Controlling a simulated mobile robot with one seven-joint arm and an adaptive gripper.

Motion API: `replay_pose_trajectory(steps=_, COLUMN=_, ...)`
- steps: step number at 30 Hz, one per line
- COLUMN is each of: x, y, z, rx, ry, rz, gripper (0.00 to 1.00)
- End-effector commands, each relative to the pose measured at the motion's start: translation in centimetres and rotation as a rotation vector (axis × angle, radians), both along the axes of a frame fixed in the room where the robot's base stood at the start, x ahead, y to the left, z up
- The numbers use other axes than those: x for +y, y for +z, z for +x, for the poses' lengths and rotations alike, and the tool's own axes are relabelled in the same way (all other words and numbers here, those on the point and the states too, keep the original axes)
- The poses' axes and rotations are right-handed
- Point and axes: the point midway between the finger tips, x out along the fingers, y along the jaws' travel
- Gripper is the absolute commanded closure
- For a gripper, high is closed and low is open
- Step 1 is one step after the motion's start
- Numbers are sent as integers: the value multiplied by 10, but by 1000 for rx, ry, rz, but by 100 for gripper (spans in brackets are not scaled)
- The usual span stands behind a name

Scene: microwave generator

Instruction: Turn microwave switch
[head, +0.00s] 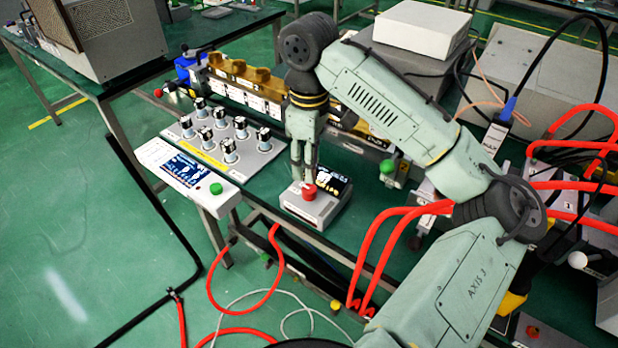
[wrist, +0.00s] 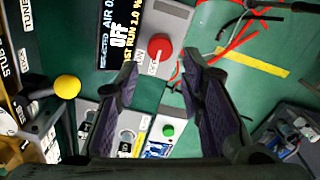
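A small grey box (head: 322,214) with a red knob (head: 309,192) and a dark display (head: 336,186) stands near the table's front edge. Which control is the microwave switch is not labelled legibly. My gripper (head: 304,178) points down just above the red knob. In the wrist view my gripper (wrist: 162,68) is open, its two fingers apart with nothing between them. Whether a fingertip touches the knob I cannot tell.
To the left are a panel of several black-and-white knobs (head: 242,158) and a white console with a green button (head: 216,188). A long unit with yellow-brown tops (head: 245,74) stands behind. Red hoses (head: 377,235) and cables run to the right and below.

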Motion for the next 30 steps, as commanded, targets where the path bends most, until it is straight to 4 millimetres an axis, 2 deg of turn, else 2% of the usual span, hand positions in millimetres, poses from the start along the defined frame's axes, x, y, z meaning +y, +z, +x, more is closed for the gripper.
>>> replay_pose_trajectory(steps=3, x=0, y=21, z=0, rx=-2, ry=-1, rz=-2, gripper=64)
replay_pose_trajectory(steps=9, x=0, y=38, z=0, rx=0, ry=1, rz=0, gripper=64)
replay_pose_trajectory(steps=24, x=2, y=39, z=0, rx=-2, ry=4, rz=3, gripper=64)
replay_pose_trajectory(steps=26, x=10, y=38, z=3, rx=-18, ry=15, rz=17, gripper=64)
replay_pose_trajectory(steps=27, x=20, y=36, z=5, rx=-38, ry=29, rz=33, gripper=64)
replay_pose_trajectory(steps=29, x=45, y=34, z=11, rx=-82, ry=60, rz=76, gripper=64)
replay_pose_trajectory(steps=30, x=67, y=33, z=16, rx=-123, ry=89, rz=116, gripper=64)
